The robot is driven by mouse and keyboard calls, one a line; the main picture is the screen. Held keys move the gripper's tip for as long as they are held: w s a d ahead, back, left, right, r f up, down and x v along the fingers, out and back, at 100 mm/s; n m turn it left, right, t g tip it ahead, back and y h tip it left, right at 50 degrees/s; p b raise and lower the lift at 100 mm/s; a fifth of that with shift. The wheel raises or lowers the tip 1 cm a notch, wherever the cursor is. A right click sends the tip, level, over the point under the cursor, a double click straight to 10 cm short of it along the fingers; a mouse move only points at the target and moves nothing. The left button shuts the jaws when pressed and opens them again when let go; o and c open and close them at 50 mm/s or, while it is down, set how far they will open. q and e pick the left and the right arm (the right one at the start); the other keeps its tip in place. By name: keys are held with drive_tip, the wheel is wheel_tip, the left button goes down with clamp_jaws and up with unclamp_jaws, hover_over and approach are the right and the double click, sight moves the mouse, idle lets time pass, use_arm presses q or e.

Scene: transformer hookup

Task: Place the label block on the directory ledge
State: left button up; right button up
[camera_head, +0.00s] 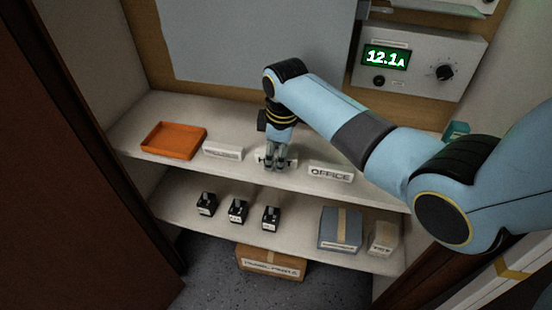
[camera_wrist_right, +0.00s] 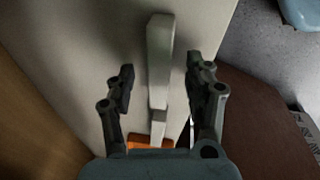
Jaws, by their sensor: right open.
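Three pale label blocks stand in a row on the upper shelf in the head view: a left one (camera_head: 223,151) with small unreadable print, a middle one (camera_head: 260,157) partly hidden by my gripper, and the OFFICE block (camera_head: 331,173) on the right. My right gripper (camera_head: 274,165) points down at the middle block. In the right wrist view the open gripper (camera_wrist_right: 160,78) has its fingers on either side of a white block (camera_wrist_right: 159,60), with gaps on both sides. I cannot tell which surface is the directory ledge. My left gripper is not in view.
An orange tray (camera_head: 174,140) is at the left of the upper shelf (camera_head: 130,128). The lower shelf (camera_head: 300,231) holds several small black devices (camera_head: 237,211), a blue-grey box (camera_head: 340,229) and a pale block (camera_head: 383,239). A panel reading 12.1A (camera_head: 420,62) is at upper right.

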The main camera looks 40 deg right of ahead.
drive_tip(key=shift+c, duration=0.4)
clamp_jaws()
drive_tip(key=shift+r, duration=0.15)
